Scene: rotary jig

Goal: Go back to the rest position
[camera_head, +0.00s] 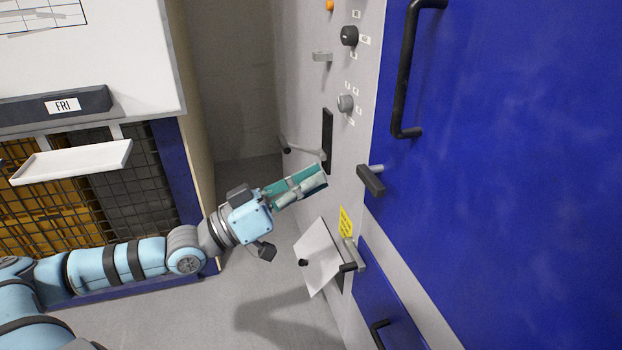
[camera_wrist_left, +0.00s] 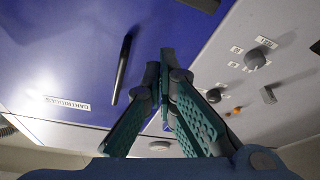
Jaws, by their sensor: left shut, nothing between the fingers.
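My left arm comes in from the left in the head view. Its teal left gripper (camera_head: 322,176) is shut and empty, in front of the grey cabinet panel and below the lever (camera_head: 303,150) by the black slot. In the left wrist view its fingers (camera_wrist_left: 166,58) meet at the tips, with nothing between them. A blue door with a black handle (camera_wrist_left: 123,68) and a grey panel with knobs (camera_wrist_left: 254,60) lie beyond. I cannot tell whether the gripper touches the panel. My right gripper is in neither view.
A tall blue door (camera_head: 500,170) with a black handle (camera_head: 408,70) fills the right. A tilted white plate (camera_head: 318,262) sticks out below the gripper. A white tray (camera_head: 72,162) and wire mesh (camera_head: 140,190) stand at left. Grey floor is open below the arm.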

